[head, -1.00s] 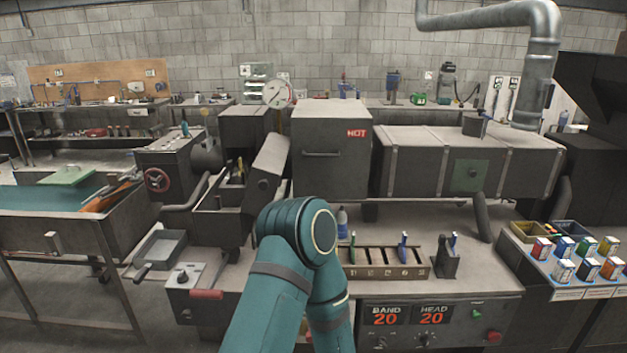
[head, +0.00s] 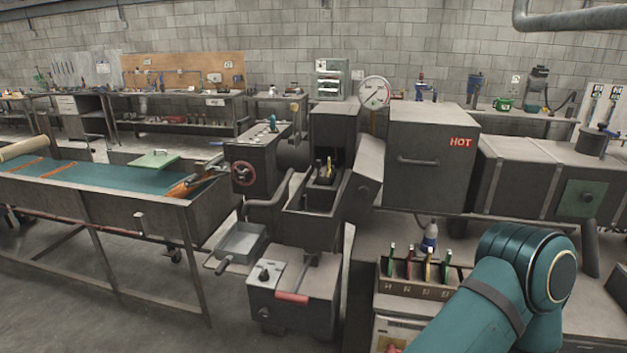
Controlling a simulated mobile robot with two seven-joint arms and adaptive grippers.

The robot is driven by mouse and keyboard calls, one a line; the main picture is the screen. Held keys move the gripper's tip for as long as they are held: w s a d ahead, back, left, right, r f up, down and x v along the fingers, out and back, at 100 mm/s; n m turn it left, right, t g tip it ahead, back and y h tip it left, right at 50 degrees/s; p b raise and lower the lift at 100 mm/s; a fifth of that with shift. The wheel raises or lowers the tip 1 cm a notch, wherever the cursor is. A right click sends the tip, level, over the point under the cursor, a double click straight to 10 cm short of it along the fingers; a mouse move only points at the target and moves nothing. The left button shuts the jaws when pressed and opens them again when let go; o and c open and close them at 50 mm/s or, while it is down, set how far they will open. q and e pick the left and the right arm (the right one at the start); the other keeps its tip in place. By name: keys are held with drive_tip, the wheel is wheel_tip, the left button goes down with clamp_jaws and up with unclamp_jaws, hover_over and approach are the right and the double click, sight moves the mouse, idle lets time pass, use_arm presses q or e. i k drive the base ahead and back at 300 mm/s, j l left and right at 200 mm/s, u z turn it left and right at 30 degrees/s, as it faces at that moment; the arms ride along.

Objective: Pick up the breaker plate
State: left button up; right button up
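I cannot make out a breaker plate for certain in the head view. The grey machine in the middle has an open trough (head: 313,213) with small dark and yellowish parts (head: 325,171) at its back end. A thick grey block (head: 364,190) stands tilted at the trough's right side. A shallow grey metal tray (head: 241,241) with a handle sits to the left of the trough. One of my teal arms fills the lower right and hides part of the bench. Neither gripper is in view.
A rack (head: 418,289) with several coloured-handled tools and a bottle (head: 430,237) stand on the bench. A box marked HOT (head: 432,148) is behind them. A control box with a knob (head: 264,276) is at the front. A long table with a teal bed (head: 90,177) is at left.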

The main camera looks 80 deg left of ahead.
sight(323, 179)
drive_tip(key=k+j, duration=0.2)
drive_tip(key=j, duration=0.2)
drive_tip(key=k+j, duration=0.2)
drive_tip(key=j, duration=0.15)
drive_tip(key=k+j, duration=0.15)
drive_tip(key=j, duration=0.25)
drive_tip(key=k+j, duration=0.2)
drive_tip(key=j, duration=0.2)
drive_tip(key=k+j, duration=0.2)
drive_tip(key=j, duration=0.2)
drive_tip(key=k+j, duration=0.2)
drive_tip(key=j, duration=0.15)
drive_tip(key=k+j, duration=0.15)
drive_tip(key=j, duration=0.25)
